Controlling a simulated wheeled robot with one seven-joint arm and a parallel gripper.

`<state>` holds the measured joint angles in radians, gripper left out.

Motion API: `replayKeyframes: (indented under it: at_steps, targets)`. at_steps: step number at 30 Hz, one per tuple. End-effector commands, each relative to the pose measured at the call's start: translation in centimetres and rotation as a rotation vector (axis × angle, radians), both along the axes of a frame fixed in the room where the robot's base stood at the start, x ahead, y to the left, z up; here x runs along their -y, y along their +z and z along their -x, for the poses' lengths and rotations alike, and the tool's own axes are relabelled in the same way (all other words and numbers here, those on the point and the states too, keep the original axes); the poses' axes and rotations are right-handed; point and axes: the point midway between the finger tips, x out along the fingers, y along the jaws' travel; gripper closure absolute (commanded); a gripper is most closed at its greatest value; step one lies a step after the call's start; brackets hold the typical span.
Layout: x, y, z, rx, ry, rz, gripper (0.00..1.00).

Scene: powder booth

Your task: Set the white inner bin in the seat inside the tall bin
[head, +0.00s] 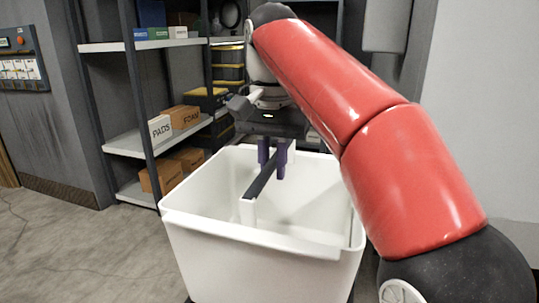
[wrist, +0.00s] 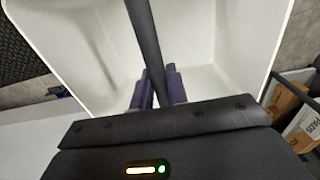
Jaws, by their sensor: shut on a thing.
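The white inner bin (head: 250,255) fills the lower middle of the head view, open side up and empty inside. A dark handle bar (head: 263,178) with white ends spans its opening. My gripper (head: 272,166) is above the opening with its purple fingers shut on the handle bar, one on each side. In the wrist view the fingers (wrist: 158,88) close around the bar (wrist: 147,40), with the bin's white inner walls (wrist: 95,45) around them. The bin looks about level. Its underside is out of view. I cannot make out the tall bin or its seat.
A dark-framed shelf unit (head: 134,85) stands behind on the left, holding cartons such as the PADS box (head: 160,129) and the FOAM box (head: 184,116). A control panel (head: 22,60) is on the left wall. Grey floor (head: 75,250) is clear at left.

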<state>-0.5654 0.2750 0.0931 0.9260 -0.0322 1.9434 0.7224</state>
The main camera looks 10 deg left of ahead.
Motion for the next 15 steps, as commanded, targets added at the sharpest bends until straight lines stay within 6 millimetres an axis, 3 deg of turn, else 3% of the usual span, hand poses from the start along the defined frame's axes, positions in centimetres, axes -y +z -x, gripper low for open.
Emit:
replayKeyframes:
  at_steps: [15]
  targets:
    - [0.1, -5.1, 0.1, -0.001, 0.000, 0.000, 1.00]
